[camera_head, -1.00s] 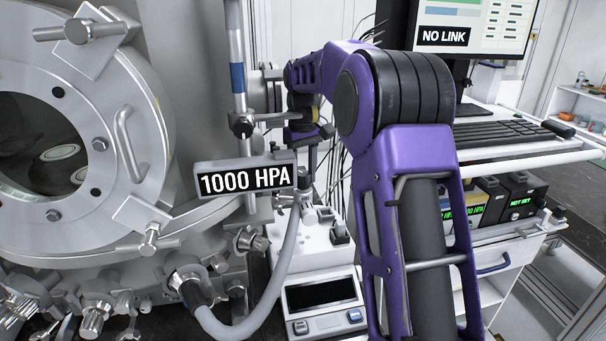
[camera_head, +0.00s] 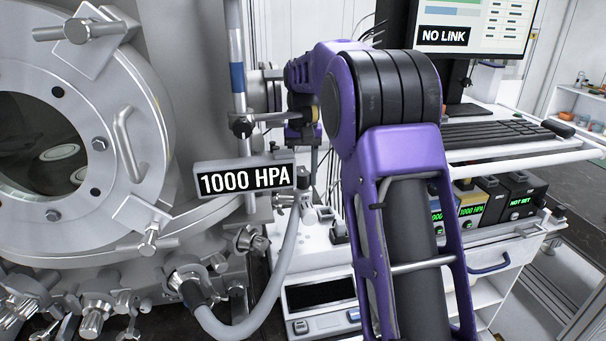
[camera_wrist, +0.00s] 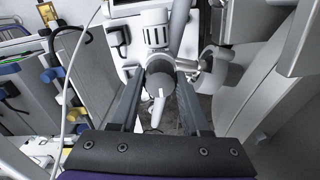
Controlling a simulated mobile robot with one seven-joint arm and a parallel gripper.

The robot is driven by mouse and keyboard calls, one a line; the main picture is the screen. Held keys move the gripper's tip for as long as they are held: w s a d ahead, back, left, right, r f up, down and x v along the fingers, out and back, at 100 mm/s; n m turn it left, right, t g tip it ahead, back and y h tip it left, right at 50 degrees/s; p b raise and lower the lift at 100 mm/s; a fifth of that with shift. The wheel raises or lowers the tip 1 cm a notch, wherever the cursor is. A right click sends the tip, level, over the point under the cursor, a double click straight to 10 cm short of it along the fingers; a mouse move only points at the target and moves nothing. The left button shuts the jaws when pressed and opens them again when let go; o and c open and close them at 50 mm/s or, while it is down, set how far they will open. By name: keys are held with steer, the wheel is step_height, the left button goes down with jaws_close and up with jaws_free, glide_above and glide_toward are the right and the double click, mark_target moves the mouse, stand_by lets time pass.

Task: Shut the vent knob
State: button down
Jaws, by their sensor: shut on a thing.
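The vent knob (camera_wrist: 160,78), a grey round knob with a white pointer-like piece below it, shows in the wrist view under a ribbed white cylinder. My gripper (camera_wrist: 159,90) has one dark finger on each side of the knob and is shut on it. The fingers partly cover the knob's sides. In the head view my purple arm reaches toward the pipework beside the chamber. The fingers and the knob cannot be made out clearly there. A readout (camera_head: 245,180) shows 1000 HPA.
The metal chamber (camera_head: 185,70) with its round window door fills the left. A grey hose (camera_head: 285,265) curves below the readout. A monitor (camera_head: 475,30) reading NO LINK and a keyboard (camera_head: 495,133) stand on a cart at right, near my arm.

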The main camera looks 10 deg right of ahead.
stand_by(0.3)
steer(key=shift+c, duration=1.9)
jaws_free()
